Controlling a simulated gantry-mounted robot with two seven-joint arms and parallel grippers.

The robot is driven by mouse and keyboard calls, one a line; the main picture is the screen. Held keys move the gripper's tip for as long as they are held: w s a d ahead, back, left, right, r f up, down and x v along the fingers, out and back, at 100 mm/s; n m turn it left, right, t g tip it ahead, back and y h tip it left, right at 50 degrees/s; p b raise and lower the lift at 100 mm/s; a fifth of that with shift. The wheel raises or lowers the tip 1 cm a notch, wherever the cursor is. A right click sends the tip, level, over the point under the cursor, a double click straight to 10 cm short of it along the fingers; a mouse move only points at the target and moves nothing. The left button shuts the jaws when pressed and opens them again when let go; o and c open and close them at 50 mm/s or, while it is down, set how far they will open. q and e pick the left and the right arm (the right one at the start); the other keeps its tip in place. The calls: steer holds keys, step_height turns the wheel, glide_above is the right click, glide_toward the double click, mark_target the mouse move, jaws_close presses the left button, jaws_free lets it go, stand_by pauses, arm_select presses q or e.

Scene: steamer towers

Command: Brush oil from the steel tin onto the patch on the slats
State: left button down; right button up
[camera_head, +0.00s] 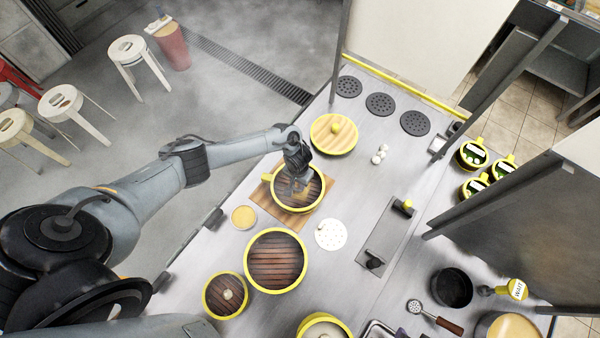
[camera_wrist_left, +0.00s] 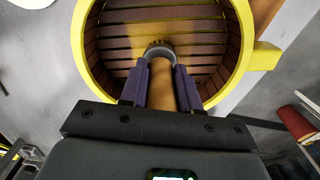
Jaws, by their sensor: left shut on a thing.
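My left gripper (camera_head: 296,182) is over a yellow-rimmed steamer basket with dark slats (camera_head: 311,189), which stands on a wooden board (camera_head: 266,198). In the left wrist view the gripper (camera_wrist_left: 161,82) is shut on the brush (camera_wrist_left: 160,92), with its tan handle between purple fingers and its grey ferrule over the slats (camera_wrist_left: 115,30). The bristles are hidden, and I cannot tell whether they touch. A small round tin with amber contents (camera_head: 243,217) stands left of the basket. My right gripper is not in view.
A larger slatted basket (camera_head: 276,262) and a small one holding a bun (camera_head: 226,295) stand in front. A yellow lid (camera_head: 334,133) lies behind, white balls (camera_head: 380,154) to the right.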

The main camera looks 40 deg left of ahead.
arm_select(q)
steer(key=shift+s+a+f, duration=0.15)
steer(key=shift+s+a, duration=0.15)
steer(key=shift+a, duration=0.05)
steer(key=shift+s+a+p, duration=0.3)
steer(key=shift+a+p, duration=0.05)
steer(key=shift+a, duration=0.25)
steer(key=shift+s+a+p, duration=0.3)
steer(key=shift+a, duration=0.25)
steer(key=shift+w+d, duration=0.1)
steer(key=shift+d, duration=0.05)
steer(key=shift+w+d+r, duration=0.15)
steer(key=shift+w+d, duration=0.2)
steer(key=shift+d, duration=0.3)
steer(key=shift+w+d+r, duration=0.1)
steer(key=shift+w+d, duration=0.2)
steer(key=shift+d, duration=0.3)
steer(key=shift+w+d, duration=0.1)
steer(key=shift+d, duration=0.05)
steer(key=shift+w+d, duration=0.3)
steer(key=shift+d, duration=0.3)
steer(key=shift+w+d, duration=0.25)
steer(key=shift+d, duration=0.3)
